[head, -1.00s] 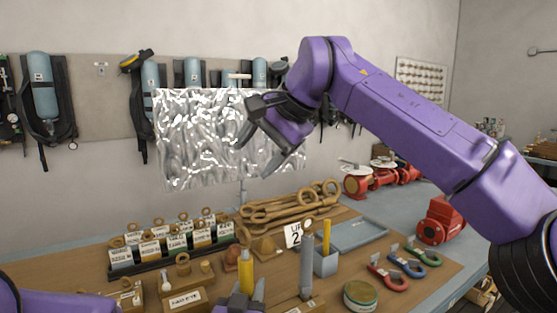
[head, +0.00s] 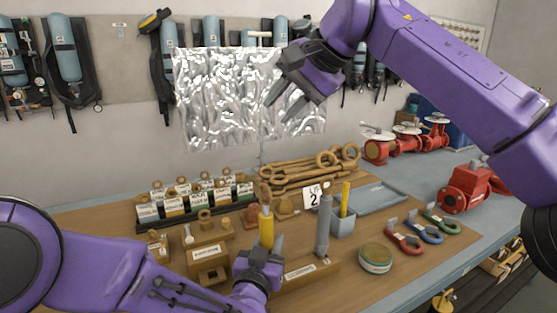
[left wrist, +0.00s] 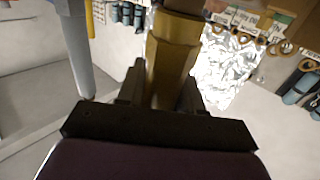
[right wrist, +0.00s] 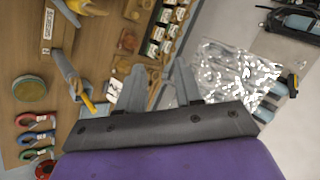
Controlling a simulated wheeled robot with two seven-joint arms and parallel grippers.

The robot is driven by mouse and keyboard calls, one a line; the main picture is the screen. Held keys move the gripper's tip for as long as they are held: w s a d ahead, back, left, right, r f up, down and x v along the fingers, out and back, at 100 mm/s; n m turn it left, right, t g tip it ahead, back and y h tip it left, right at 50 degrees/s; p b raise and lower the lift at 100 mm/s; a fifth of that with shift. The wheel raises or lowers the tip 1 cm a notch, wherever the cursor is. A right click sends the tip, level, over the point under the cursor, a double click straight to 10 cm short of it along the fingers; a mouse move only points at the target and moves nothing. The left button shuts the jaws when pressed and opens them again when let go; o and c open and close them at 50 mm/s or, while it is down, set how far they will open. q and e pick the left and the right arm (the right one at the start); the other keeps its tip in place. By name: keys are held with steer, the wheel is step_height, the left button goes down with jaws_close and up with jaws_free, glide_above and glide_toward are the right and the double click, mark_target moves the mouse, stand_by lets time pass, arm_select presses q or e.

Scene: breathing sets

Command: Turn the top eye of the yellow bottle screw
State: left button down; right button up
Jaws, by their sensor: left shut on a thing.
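The yellow bottle screw (head: 266,226) stands upright on the bench, with its brown top eye (head: 264,193) above the yellow body. My left gripper (head: 262,252) is shut on the yellow body below the eye. In the left wrist view the yellow body (left wrist: 168,70) fills the space between the fingers. My right gripper (head: 285,97) is in the air above the bench, in front of the foil sheet, higher than the eye and apart from it. In the right wrist view its fingers (right wrist: 160,92) are spread with nothing between them.
A grey bottle screw (head: 323,225) stands close to the right of the yellow one. A blue-grey holder (head: 343,224) with a yellow stick is behind it. Labelled blocks (head: 195,202) line the back left. A round tin (head: 376,258) and coloured shackles (head: 405,243) lie to the right.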

mark_target(264, 184)
steer(key=s+a+f+m+g+h, duration=0.1)
steer(key=s+f+m+h, duration=0.15)
steer(key=m, duration=0.95)
steer(key=s+f+m+g+h, duration=0.15)
steer(key=s+m, duration=0.25)
steer(key=m, duration=0.7)
steer(key=x, duration=1.2)
steer(key=shift+w+a, duration=0.25)
steer(key=shift+w, duration=0.15)
steer(key=shift+t, duration=0.25)
jaws_close()
